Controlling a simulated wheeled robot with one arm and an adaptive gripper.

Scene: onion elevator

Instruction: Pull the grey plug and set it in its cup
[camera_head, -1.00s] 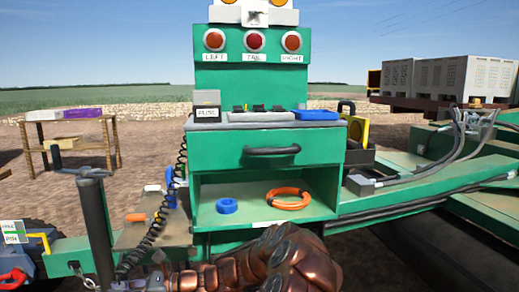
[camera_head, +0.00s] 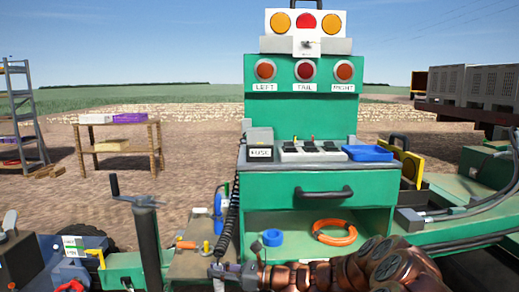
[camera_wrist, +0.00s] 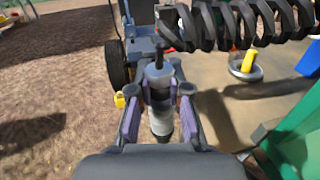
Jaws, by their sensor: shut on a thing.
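My gripper (camera_wrist: 159,100) is shut around a grey plug (camera_wrist: 160,119) in the wrist view. The plug is a pale grey cylinder with a darker upper part and stands between the purple-grey pads. In the head view my gripper (camera_head: 219,270) is low at the centre-left, by the front edge of a brown shelf, and the plug there is too small to make out well. A shallow grey round holder (camera_wrist: 246,73) with a yellow peg in it is to the right in the wrist view. I cannot tell which cup belongs to the grey plug, or whether the plug's lower end is free.
A black coiled cable (camera_head: 230,215) hangs from the green console (camera_head: 300,178) near my gripper and crosses the top of the wrist view (camera_wrist: 235,25). A dark post with a crank (camera_head: 146,235) stands left.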

